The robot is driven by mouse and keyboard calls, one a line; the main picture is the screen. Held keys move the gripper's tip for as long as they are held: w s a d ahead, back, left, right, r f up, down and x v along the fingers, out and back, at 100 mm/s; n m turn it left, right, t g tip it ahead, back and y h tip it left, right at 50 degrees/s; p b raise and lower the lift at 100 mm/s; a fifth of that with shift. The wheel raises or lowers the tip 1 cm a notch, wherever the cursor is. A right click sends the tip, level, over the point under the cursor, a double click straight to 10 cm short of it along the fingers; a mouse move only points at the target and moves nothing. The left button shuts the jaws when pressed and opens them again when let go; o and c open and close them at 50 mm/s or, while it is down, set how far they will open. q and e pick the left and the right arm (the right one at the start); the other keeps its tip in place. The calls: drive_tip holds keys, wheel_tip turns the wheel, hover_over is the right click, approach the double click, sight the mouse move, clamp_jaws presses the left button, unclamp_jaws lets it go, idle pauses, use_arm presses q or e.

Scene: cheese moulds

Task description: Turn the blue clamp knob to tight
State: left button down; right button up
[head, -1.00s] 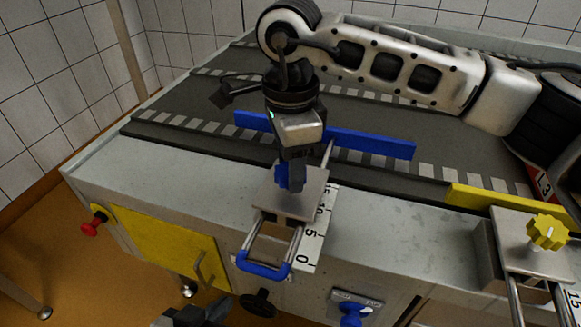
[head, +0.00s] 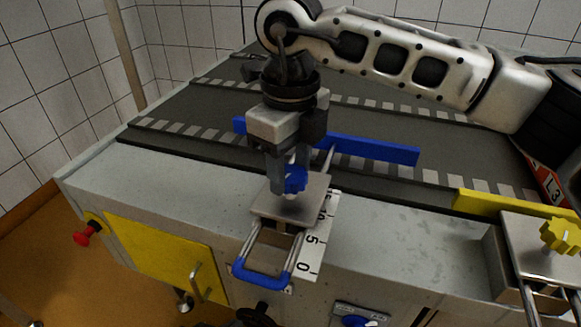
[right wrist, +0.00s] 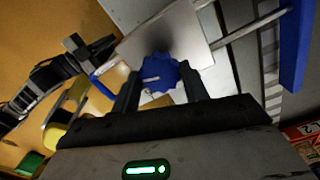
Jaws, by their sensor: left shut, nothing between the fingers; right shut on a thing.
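The blue clamp knob (head: 294,182) sits on a grey metal clamp plate (head: 296,207). My right gripper (head: 289,188) reaches down from above and is shut on the knob, which it partly hides. In the right wrist view the lobed knob (right wrist: 161,72) lies between both fingertips, and its white pointer line points left in the picture. No tight mark is readable. My left gripper (right wrist: 88,50) appears dark in the right wrist view, apart from the plate, shut and empty.
A blue guide rail (head: 370,149) extends over the dark conveyor (head: 420,130). A blue-ended handle (head: 262,279) and a numbered scale (head: 315,240) lie at the clamp. A yellow knob (head: 560,236) and yellow rail (head: 510,206) stand at the right.

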drive_tip(key=shift+r+m, duration=0.1)
drive_tip(key=shift+m, duration=0.9)
use_arm(q)
drive_tip(key=shift+f, duration=0.6)
use_arm(e)
drive_tip(key=shift+w, duration=0.1)
drive_tip(key=o, duration=1)
use_arm(q)
drive_tip(key=shift+r, duration=0.1)
